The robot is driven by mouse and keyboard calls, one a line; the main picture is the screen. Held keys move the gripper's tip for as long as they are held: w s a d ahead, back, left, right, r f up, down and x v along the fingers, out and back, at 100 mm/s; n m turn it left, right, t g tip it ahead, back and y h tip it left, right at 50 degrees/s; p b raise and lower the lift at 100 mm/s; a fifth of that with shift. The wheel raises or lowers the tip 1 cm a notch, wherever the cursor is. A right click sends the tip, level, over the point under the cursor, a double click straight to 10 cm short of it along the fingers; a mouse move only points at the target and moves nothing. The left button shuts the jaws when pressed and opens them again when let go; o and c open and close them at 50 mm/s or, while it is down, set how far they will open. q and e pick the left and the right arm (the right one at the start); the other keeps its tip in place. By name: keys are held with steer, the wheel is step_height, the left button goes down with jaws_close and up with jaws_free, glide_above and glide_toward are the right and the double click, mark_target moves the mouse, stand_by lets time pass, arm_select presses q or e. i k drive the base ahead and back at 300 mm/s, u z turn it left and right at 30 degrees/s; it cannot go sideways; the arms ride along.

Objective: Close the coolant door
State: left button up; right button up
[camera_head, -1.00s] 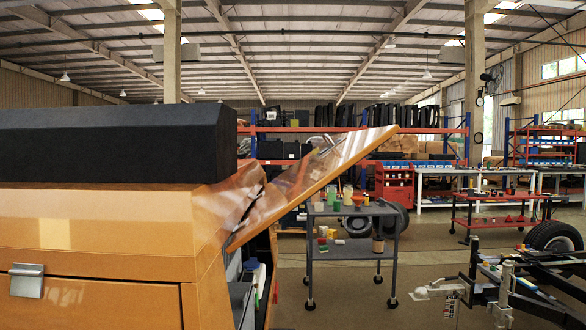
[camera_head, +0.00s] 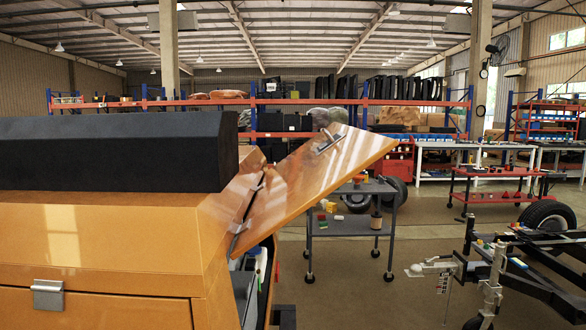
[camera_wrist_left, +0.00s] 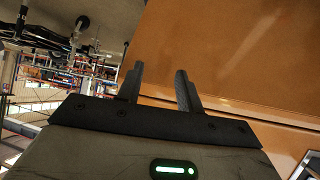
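The coolant door is an orange panel (camera_head: 310,180) at the right end of the orange light tower body (camera_head: 110,240) in the head view. It stands open, tilted up to the right, with a dark latch (camera_head: 328,141) near its upper edge. Below it the opening (camera_head: 258,275) shows pale and dark parts inside. My left gripper (camera_wrist_left: 160,70) shows only in the left wrist view, with its two dark fingers apart and nothing between them. An orange panel (camera_wrist_left: 240,50) lies beyond the fingers there; I cannot tell whether they touch it. My right gripper is out of view.
A black block (camera_head: 110,150) sits on top of the tower body. A grey cart (camera_head: 352,225) with small items stands behind the door. A trailer frame with a wheel (camera_head: 550,220) is at the right. Open floor (camera_head: 400,280) lies between tower and trailer.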

mark_target(336, 155)
steer(key=k, duration=0.5)
steer(key=z, duration=1.45)
steer(key=i, duration=1.6)
steer(key=u, duration=0.85)
